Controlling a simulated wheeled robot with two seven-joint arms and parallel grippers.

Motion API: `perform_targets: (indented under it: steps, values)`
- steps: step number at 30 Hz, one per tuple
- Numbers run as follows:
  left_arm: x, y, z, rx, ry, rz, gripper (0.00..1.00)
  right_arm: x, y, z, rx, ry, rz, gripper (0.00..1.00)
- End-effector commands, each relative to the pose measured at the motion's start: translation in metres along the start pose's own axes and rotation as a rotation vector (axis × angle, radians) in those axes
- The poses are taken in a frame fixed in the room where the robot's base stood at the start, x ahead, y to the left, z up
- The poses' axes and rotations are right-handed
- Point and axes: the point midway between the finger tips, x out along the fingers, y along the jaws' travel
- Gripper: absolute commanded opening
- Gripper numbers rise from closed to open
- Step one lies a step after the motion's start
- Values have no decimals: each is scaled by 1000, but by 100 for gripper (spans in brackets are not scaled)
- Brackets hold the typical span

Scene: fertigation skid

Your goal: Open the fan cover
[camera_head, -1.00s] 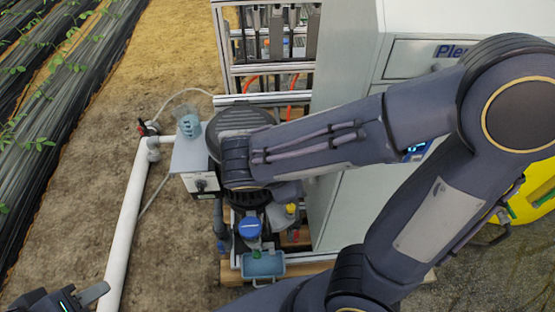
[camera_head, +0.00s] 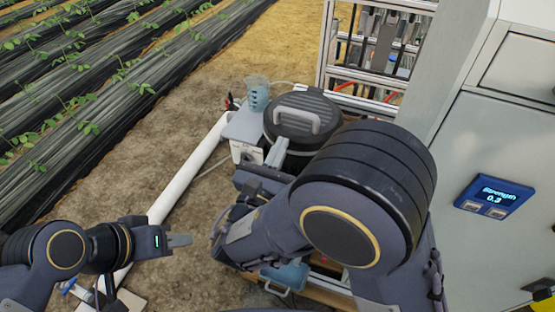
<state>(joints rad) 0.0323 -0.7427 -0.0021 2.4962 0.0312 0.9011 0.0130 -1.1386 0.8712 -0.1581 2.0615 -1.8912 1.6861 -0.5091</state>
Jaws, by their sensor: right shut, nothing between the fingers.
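The fan cover (camera_head: 304,108) is a round, dark, ribbed lid with a light grey handle (camera_head: 292,119) on its near side. It appears to lie flat over the unit below, much of which my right arm hides. My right gripper (camera_head: 279,148) is shut and empty, its grey fingers just below the handle in the picture. I cannot tell whether they touch the cover. My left gripper (camera_head: 180,241) is at the lower left, over bare soil and well away from the cover. It shows side-on, so its opening cannot be judged.
A grey-white box (camera_head: 244,128) with a blue beaker (camera_head: 257,93) on it stands left of the cover. A white pipe (camera_head: 186,170) runs along the soil. A metal frame rack (camera_head: 372,75) and a tall grey cabinet (camera_head: 493,130) with a blue display (camera_head: 487,196) stand at the right.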

Motion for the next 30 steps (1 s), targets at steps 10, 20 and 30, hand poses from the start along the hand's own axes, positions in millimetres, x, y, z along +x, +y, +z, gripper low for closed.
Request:
perform_targets:
  steps: [10,20,30]
  values:
    - [1,-1,1,0,0,0,36,47,0,0,2,1,-3,0]
    - [1,-1,1,0,0,0,36,51,0,0,1,2,-1,0]
    - [-16,7,-8,0,0,0,36,56,-1,15,3,45,-3,0]
